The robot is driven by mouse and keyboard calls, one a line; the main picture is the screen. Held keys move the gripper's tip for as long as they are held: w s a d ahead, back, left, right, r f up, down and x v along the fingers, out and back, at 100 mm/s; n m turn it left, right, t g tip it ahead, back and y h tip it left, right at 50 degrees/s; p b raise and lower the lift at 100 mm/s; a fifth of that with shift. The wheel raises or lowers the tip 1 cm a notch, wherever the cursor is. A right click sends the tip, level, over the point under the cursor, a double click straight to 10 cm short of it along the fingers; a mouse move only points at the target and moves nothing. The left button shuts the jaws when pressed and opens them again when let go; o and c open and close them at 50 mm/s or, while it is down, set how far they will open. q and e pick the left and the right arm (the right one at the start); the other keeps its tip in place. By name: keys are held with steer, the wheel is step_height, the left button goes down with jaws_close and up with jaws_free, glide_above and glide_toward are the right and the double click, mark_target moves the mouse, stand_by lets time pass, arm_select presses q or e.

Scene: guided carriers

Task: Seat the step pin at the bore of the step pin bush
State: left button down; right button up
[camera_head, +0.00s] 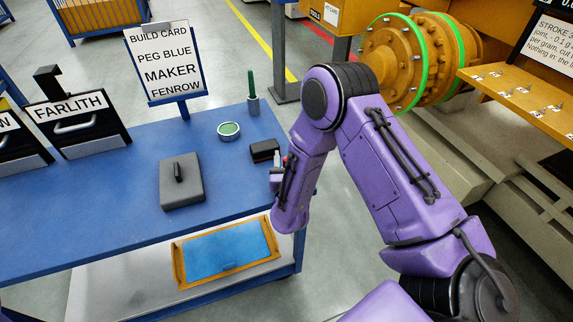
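My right arm comes in from the right, and its purple wrist hangs over the right edge of the blue table. My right gripper (277,168) is mostly hidden by that wrist, and I cannot tell if it is open or holding anything. A grey block (181,192) lies on the table with a small dark upright pin-like piece (179,172) on top. A slim green rod (251,85) stands upright in a small grey holder (253,106). I cannot tell which of these is the step pin or its bush. My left gripper is not in view.
A round tin with green contents (228,131) and a black block (264,150) lie near my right wrist. A sign (163,60) and the FARLITH bin (78,124) stand at the back. The blue table (110,210) is clear at front left; an orange-rimmed tray (178,265) lies below.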

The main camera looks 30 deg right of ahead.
jaws_close()
